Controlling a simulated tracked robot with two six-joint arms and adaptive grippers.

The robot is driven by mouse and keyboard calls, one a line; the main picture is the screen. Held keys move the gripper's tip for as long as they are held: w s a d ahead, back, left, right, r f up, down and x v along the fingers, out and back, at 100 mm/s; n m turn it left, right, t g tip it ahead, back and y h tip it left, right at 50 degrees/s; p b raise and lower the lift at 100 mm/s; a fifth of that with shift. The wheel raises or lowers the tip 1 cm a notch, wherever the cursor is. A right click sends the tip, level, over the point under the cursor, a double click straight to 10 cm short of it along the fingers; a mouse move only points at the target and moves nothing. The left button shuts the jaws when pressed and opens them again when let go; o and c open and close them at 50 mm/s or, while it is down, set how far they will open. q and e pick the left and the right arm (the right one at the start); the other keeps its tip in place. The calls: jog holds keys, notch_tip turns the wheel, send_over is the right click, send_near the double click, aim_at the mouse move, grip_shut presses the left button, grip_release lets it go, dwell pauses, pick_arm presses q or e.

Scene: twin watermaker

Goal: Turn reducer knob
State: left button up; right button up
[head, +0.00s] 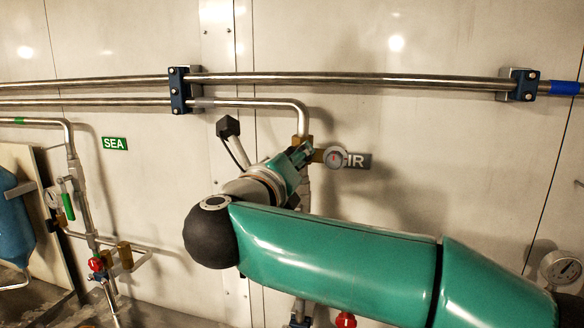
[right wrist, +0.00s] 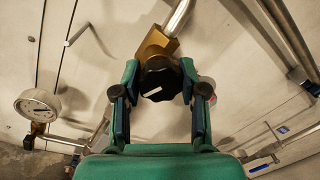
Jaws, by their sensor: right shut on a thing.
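The reducer knob (right wrist: 157,84) is black with a white mark on its face. It sits on a brass reducer body (right wrist: 154,44) at the end of a steel pipe. My right gripper (right wrist: 160,79) is shut on the knob, with one finger on each side of it. In the head view my right gripper (head: 298,156) is at the brass fitting (head: 303,141) below the pipe bend. There the gripper hides the knob. A gauge (head: 335,157) stands just right of the gripper, partly covering the AIR label (head: 358,160). My left gripper is not in view.
Steel pipes (head: 350,80) cross the wall above my right arm, held by blue clamps (head: 180,90). The SEA pipework with a green lever (head: 68,206) and a red knob (head: 96,264) stands at the left. Another gauge (head: 560,268) is at the lower right.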

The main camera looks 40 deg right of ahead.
jog(key=n, duration=0.5)
jog(key=shift+f+n+t, duration=0.1)
jog(key=shift+n+t, duration=0.2)
jog(key=shift+a, duration=0.1)
jog(key=o, duration=1.1)
jog(key=shift+o, duration=0.2)
jog(key=v, duration=1.2)
